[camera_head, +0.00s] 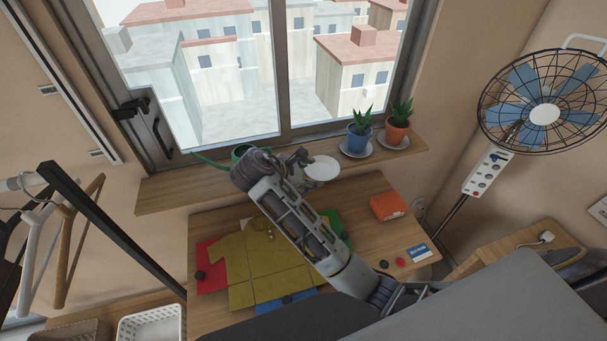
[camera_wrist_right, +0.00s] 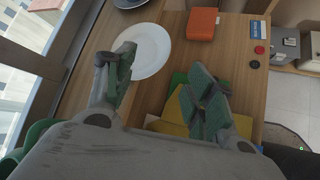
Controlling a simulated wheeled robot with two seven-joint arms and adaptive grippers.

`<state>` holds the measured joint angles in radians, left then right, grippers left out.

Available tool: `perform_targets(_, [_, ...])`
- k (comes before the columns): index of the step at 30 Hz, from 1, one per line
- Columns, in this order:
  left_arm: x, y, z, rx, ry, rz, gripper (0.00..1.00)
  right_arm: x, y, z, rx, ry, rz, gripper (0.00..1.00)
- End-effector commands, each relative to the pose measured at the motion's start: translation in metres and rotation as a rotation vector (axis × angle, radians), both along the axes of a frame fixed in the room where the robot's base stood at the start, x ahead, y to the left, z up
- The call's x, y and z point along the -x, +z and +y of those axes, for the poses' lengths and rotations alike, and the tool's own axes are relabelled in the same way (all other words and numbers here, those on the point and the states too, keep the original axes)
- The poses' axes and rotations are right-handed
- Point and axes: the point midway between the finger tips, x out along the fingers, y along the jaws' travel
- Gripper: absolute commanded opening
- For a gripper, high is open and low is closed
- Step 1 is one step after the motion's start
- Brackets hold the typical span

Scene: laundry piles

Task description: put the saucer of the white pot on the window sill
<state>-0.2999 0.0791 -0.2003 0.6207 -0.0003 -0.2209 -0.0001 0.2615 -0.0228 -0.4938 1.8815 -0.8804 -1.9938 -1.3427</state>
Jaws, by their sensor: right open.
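The white saucer (camera_head: 322,168) is a round, empty plate at the front edge of the window sill (camera_head: 170,195). I cannot tell whether it rests fully on the sill. In the right wrist view the white saucer (camera_wrist_right: 150,50) lies just beyond my fingers, the left fingertip overlapping its near left rim. My right gripper (camera_head: 300,162) is open beside the saucer with nothing between its fingers; it also shows in the right wrist view (camera_wrist_right: 160,68). I see no white pot. My left gripper is out of view.
A blue pot (camera_head: 358,137) and an orange pot (camera_head: 397,130) stand on saucers on the sill. A green watering can (camera_head: 240,151) is partly behind my arm. Folded clothes (camera_head: 235,258) and an orange box (camera_head: 388,206) lie on the table below.

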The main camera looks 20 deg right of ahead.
Motion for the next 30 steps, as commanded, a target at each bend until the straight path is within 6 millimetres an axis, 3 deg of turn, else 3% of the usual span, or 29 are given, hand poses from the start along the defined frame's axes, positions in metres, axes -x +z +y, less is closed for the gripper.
perform_targets(18, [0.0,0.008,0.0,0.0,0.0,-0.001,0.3,-0.023,-0.046,-0.053,0.0,-0.002,0.001,0.55])
perform_targets(30, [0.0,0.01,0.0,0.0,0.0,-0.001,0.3,-0.031,-0.061,-0.068,-0.001,0.0,0.001,0.55])
